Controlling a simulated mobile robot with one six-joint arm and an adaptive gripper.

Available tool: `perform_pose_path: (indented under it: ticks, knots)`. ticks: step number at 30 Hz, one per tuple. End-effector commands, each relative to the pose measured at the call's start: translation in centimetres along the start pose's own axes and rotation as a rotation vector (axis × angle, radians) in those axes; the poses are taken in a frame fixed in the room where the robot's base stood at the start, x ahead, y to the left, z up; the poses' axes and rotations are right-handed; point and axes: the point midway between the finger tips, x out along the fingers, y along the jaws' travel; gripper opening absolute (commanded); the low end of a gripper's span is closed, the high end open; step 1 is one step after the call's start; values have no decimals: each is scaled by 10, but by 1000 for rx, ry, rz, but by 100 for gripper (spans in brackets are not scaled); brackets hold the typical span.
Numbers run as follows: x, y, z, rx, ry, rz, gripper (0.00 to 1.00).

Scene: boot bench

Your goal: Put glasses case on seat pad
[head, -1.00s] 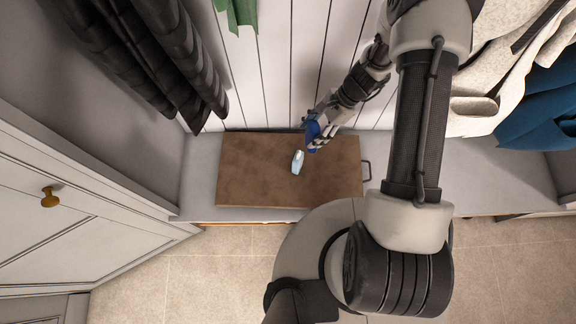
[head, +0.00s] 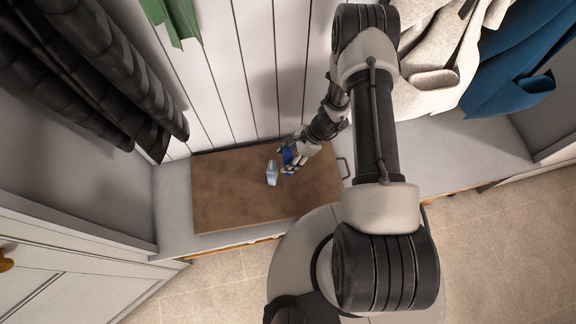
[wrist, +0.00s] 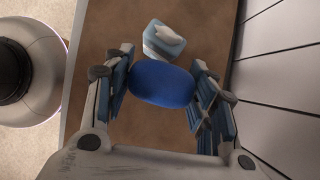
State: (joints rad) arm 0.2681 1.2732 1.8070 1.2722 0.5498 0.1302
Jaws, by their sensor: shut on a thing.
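The glasses case is a smooth blue oval (wrist: 162,86) between my gripper's fingers in the wrist view. It also shows as a small blue shape in the head view (head: 289,157). My gripper (head: 288,158) is shut on it, with a finger on each side. The seat pad is a brown flat cushion (head: 228,198) on the bench. The case is over the pad's back right part, and I cannot tell whether it touches the pad. In the wrist view the brown pad (wrist: 105,28) fills the background.
A pale blue and white small item (head: 272,173) lies on the pad close to the case; it also shows just beyond the case in the wrist view (wrist: 162,40). The pad's left part is clear. Dark, cream and blue garments (head: 510,70) hang above the bench.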

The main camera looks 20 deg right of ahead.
Motion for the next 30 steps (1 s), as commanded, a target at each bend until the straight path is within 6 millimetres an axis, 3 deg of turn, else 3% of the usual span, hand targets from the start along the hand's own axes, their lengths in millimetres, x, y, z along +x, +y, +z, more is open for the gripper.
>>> perform_pose_path:
  ticks: [5,13,25,26,30]
  knots:
    - [10,-1,-6,-2,0,0,27]
    - [43,-1,-25,-1,0,0,27]
    - [46,-1,-27,-2,0,-1,27]
    - [46,-1,-27,-2,0,-1,53]
    - [45,-1,-27,-2,0,-1,62]
